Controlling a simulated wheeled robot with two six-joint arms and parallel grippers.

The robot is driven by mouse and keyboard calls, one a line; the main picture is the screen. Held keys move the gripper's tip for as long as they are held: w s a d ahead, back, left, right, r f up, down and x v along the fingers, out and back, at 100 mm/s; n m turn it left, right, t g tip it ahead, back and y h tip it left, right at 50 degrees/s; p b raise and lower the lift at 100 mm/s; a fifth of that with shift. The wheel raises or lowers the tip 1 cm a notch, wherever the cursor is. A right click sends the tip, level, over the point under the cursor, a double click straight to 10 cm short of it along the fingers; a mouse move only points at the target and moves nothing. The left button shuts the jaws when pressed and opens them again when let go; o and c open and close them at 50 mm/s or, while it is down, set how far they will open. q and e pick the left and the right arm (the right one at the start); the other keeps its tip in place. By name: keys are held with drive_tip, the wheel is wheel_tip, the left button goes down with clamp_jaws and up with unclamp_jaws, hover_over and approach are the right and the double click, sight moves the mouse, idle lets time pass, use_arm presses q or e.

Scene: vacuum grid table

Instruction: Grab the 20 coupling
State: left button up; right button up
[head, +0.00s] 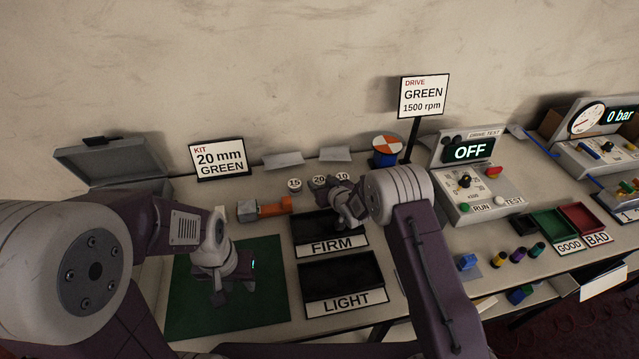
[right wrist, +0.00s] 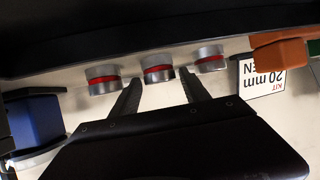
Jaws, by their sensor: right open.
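The 20 coupling (head: 319,182) stands at the back of the table in the head view, between the 15 coupling (head: 294,185) and the 10 coupling (head: 343,178). In the right wrist view three silver cylinders with red bands stand in a row, seen upside down. The middle one (right wrist: 158,74) lies ahead between the fingertips of my right gripper (right wrist: 160,88); contact cannot be told. My right gripper is open and empty, and in the head view (head: 342,203) it is over the FIRM tray. My left gripper (head: 235,290) is open and empty over the green mat (head: 190,310).
The FIRM tray (head: 330,247) and LIGHT tray (head: 345,300) stand in front of the couplings. An orange-and-grey tool (head: 264,209) lies to their left. The 20 mm GREEN kit sign (head: 219,159) stands behind.

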drive_tip(key=shift+w+a+f, duration=0.15)
drive_tip(key=shift+w+f, duration=0.05)
drive_tip(key=shift+w, duration=0.1)
drive_tip(key=shift+s+r, duration=0.1)
drive_tip(key=c, duration=0.3)
clamp_jaws()
drive_tip(key=shift+r, duration=0.35)
drive_tip(key=r, duration=0.2)
drive_tip(key=s+r, duration=0.1)
drive_tip(key=r, duration=0.1)
drive_tip(key=a+r+b+v, duration=0.1)
drive_tip(key=a+v, duration=0.1)
drive_tip(key=v, duration=1)
drive_tip(key=shift+s, duration=0.2)
